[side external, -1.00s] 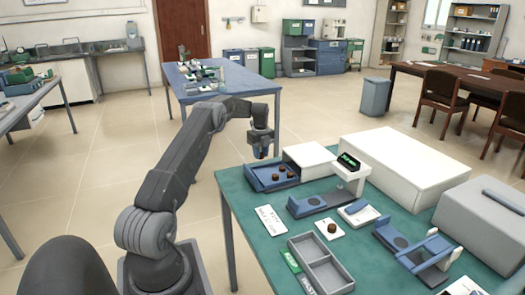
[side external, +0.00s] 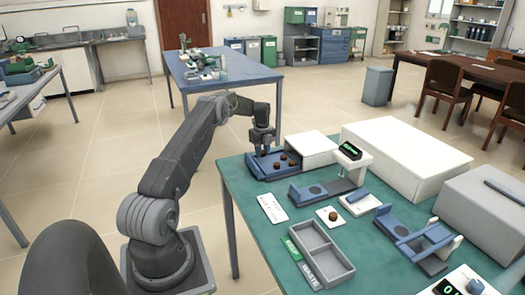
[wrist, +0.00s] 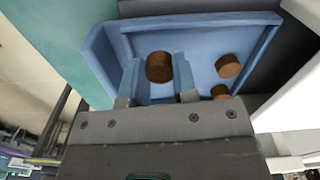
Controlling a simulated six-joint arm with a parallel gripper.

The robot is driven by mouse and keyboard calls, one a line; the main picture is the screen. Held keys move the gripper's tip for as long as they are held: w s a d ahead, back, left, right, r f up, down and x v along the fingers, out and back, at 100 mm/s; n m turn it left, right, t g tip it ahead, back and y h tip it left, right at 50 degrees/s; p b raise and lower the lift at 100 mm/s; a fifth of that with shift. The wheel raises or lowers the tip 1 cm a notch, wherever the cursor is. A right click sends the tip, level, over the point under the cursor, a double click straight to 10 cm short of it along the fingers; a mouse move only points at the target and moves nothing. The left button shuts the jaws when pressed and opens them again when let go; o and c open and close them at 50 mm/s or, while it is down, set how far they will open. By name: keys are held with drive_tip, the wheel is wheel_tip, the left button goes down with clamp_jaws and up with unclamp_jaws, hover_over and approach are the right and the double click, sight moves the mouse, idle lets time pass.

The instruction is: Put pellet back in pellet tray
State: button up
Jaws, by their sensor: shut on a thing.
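My gripper (side external: 263,149) is at the left part of the blue pellet tray (side external: 256,171), the drawer-like open tray at the table's far left corner. In the wrist view, its two blue fingers (wrist: 158,72) are shut on a brown cylindrical pellet (wrist: 159,67). This pellet is over the tray (wrist: 200,24), inside its walls; I cannot tell whether it touches the floor. Two other brown pellets (wrist: 228,66) (wrist: 220,91) lie in the tray to the right, the nearer one partly hidden by my gripper.
A white box (side external: 308,146) stands right behind the tray. A scale with a green display (side external: 350,151) stands to the right. Another brown pellet (side external: 332,215) sits on a white square. A grey two-part tray (side external: 322,258) lies nearer the front.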

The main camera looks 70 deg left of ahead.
drive_tip(key=shift+f, duration=0.4)
drive_tip(key=shift+f, duration=0.35)
drive_tip(key=shift+f, duration=0.25)
drive_tip(key=o, duration=1)
drive_tip(key=shift+s, duration=0.1)
drive_tip(key=shift+c, duration=1.1)
drive_tip(key=shift+o, duration=0.5)
